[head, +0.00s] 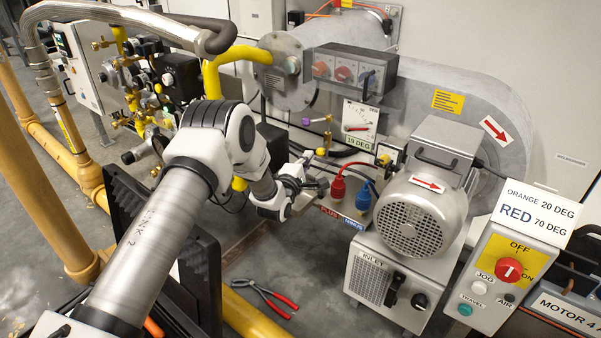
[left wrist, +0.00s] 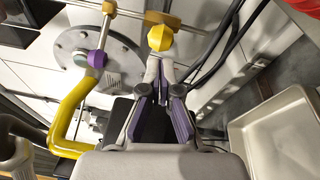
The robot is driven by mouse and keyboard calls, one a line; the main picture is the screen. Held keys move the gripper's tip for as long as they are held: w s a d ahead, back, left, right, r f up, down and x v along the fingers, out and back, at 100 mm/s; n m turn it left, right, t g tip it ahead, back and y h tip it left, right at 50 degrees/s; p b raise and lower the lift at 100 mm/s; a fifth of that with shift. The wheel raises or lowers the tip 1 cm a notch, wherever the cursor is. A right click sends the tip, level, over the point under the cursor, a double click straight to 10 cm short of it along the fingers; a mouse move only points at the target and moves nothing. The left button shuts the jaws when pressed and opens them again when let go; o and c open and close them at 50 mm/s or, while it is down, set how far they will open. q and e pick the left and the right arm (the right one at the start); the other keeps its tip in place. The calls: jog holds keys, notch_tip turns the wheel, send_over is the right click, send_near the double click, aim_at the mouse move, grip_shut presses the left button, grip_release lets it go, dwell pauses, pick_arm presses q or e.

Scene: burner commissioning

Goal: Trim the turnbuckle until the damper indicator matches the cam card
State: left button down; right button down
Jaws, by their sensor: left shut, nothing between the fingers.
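The cam card (head: 535,210) reads "ORANGE 20 DEG" and "RED 70 DEG". The damper indicator (head: 359,125) is a pale panel with a red pointer, and its label (head: 357,142) reads "19 DEG". A red knob (head: 338,187) and a blue knob (head: 363,196) stand by PLUS and MINUS labels. My left gripper (head: 321,186) is shut and empty, left of the red knob. In the left wrist view its fingertips (left wrist: 160,72) point at a yellow knob (left wrist: 160,38); contact is unclear. I cannot tell which part is the turnbuckle.
A motor and fan (head: 413,220) stand right of the knobs. A control box (head: 512,270) with a red switch is at the right. Red-handled pliers (head: 272,298) lie on the floor. A yellow pipe (left wrist: 68,115) and a pale tray (left wrist: 280,130) flank the gripper.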

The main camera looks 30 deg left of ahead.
pick_arm(q)
jog(key=shift+w+r, duration=0.1)
jog(key=shift+w, duration=0.3)
jog(key=shift+w+d, duration=0.1)
jog(key=shift+d, duration=1)
jog(key=shift+a, duration=0.1)
